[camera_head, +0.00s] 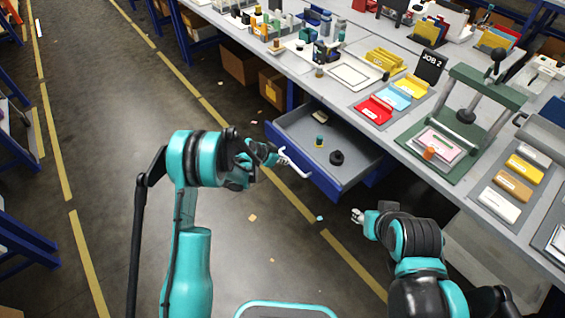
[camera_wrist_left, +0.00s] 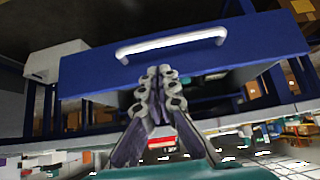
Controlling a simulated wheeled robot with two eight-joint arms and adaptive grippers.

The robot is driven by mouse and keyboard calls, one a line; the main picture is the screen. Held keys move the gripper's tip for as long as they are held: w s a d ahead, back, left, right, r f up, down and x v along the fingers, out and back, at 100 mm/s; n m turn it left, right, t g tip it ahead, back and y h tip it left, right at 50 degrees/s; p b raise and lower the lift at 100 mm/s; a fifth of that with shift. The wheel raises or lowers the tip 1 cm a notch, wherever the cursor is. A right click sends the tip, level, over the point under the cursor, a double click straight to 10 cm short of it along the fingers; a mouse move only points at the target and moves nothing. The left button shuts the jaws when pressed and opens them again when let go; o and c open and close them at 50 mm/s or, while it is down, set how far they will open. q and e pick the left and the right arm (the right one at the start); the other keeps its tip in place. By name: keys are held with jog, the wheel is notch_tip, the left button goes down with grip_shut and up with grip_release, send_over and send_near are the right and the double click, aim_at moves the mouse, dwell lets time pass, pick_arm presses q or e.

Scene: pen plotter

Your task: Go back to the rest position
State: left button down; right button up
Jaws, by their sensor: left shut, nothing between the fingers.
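My left gripper (camera_head: 276,156) is in front of the open blue drawer (camera_head: 326,185), close to its white handle (camera_head: 294,163). In the left wrist view its fingers (camera_wrist_left: 160,75) are together with nothing between them. The handle (camera_wrist_left: 172,44) shows beyond the fingertips there, and the fingers are not around it. Whether they touch it is hard to tell. My right gripper (camera_head: 357,215) is low in front of the bench, right of the drawer. It is small in view and I cannot tell its jaw state. No marked rest position shows.
The open drawer juts from the workbench (camera_head: 400,140) and holds a black ring (camera_head: 337,157) and a small green-and-yellow piece (camera_head: 319,141). A green press (camera_head: 466,115) stands on the bench. Cardboard boxes (camera_head: 240,65) sit under it. The floor to the left is open.

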pick_arm(q)
jog(key=s+a+r+n+y, duration=0.25)
jog(key=s+r, duration=0.45)
jog(key=r, duration=0.4)
jog(key=s+a+r+n+y, duration=0.15)
jog(key=s+a+r, duration=0.25)
jog(key=s+r, duration=0.5)
jog(key=s+a+r+n+y, duration=0.1)
jog(key=s+a+r+n, duration=0.1)
jog(key=s, duration=0.8)
jog(key=s+a+r+n+t+y, duration=0.1)
jog(key=s+a+r+n, duration=0.2)
jog(key=s, duration=0.7)
jog(key=shift+a+r, duration=0.15)
jog(key=shift+a, duration=0.55)
